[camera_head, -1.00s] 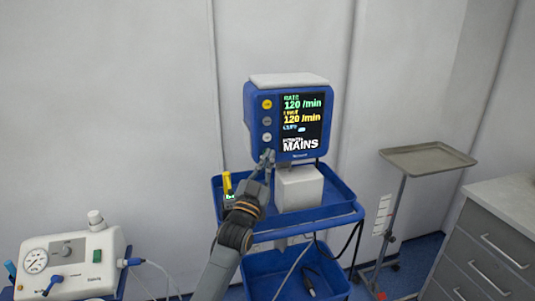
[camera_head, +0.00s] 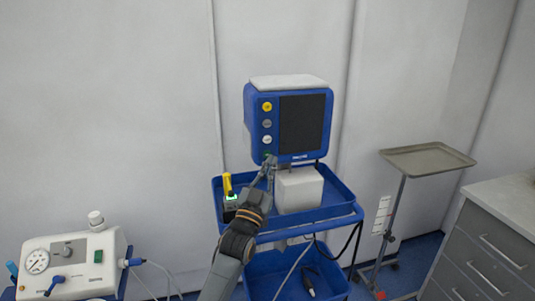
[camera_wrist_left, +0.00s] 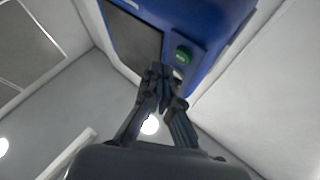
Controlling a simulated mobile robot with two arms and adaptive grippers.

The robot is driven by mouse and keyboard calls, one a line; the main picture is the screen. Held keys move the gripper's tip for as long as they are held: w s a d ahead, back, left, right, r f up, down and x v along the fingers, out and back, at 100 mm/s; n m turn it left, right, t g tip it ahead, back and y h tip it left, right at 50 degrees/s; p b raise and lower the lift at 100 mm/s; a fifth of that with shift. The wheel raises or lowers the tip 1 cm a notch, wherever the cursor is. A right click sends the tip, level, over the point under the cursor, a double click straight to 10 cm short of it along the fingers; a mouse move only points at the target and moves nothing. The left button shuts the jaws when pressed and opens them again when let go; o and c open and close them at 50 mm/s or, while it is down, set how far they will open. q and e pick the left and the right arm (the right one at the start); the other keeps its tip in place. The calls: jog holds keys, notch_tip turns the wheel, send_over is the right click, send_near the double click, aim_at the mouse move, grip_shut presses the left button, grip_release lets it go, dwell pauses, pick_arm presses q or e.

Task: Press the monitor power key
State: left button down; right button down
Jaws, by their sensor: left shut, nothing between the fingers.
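The blue monitor (camera_head: 290,84) stands on a white block on a blue cart, and its screen (camera_head: 301,123) is dark. A column of round keys runs down the left of its front, with a yellow one (camera_head: 267,106) on top. A green key shows at the bottom of the column in the left wrist view (camera_wrist_left: 183,57). My left gripper (camera_head: 270,160) is shut and empty, with its tips just below that green key. In the left wrist view the fingertips (camera_wrist_left: 160,72) are beside the green key, and I cannot tell whether they touch the monitor. My right gripper is not in view.
The blue cart tray (camera_head: 335,213) holds a small yellow-topped device (camera_head: 229,200) at its left. A white machine with a gauge (camera_head: 65,262) is at the lower left. A metal tray stand (camera_head: 428,158) and grey drawers (camera_head: 485,250) are on the right.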

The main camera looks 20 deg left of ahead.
pick_arm(q)
jog(key=s+d, duration=0.1)
jog(key=s+d+p, duration=0.1)
jog(key=s, duration=0.1)
jog(key=s+p, duration=0.1)
jog(key=shift+s+d+r, duration=0.15)
jog(key=shift+d, duration=0.25)
